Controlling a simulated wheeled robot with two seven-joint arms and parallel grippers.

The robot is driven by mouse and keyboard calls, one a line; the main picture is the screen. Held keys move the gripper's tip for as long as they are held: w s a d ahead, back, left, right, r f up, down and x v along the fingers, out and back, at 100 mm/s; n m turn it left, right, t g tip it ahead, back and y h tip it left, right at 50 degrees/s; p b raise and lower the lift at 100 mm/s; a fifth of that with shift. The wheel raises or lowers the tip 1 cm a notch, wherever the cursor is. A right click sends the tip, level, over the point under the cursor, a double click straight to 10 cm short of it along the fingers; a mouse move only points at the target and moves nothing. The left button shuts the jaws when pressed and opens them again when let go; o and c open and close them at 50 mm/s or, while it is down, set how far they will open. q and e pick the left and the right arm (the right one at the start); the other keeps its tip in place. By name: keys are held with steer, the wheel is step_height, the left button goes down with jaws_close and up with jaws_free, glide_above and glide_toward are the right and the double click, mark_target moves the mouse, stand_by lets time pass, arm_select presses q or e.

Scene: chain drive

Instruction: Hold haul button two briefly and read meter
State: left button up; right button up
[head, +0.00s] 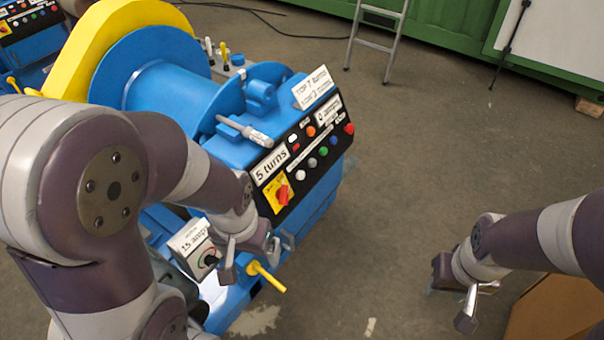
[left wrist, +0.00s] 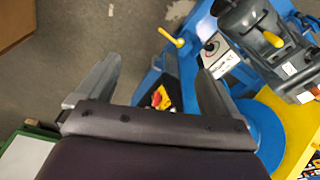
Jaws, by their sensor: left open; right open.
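A blue machine with a sloping black control panel (head: 310,152) shows in the head view. The panel bears several coloured buttons, among them white (head: 300,175), blue (head: 323,151), green (head: 334,140) and red (head: 349,129). Their small labels are too small to read, so I cannot tell which is haul button two. A small box labelled "15 amps" (head: 190,236) has a round dial; I cannot tell whether it is the meter. My left gripper (head: 252,262) is open and empty, below the panel near the yellow-handled lever. My right gripper (head: 478,297) is open and empty over the floor.
A red switch on a yellow plate (head: 282,194) sits at the panel's near end. The yellow lever (head: 266,277) sticks out low. A grey-handled lever (head: 245,131) lies above the panel. A cardboard box (head: 555,308) stands at the lower right. Open floor lies right of the machine.

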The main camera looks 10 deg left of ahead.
arm_select(q)
jaws_close()
stand_by(1.8)
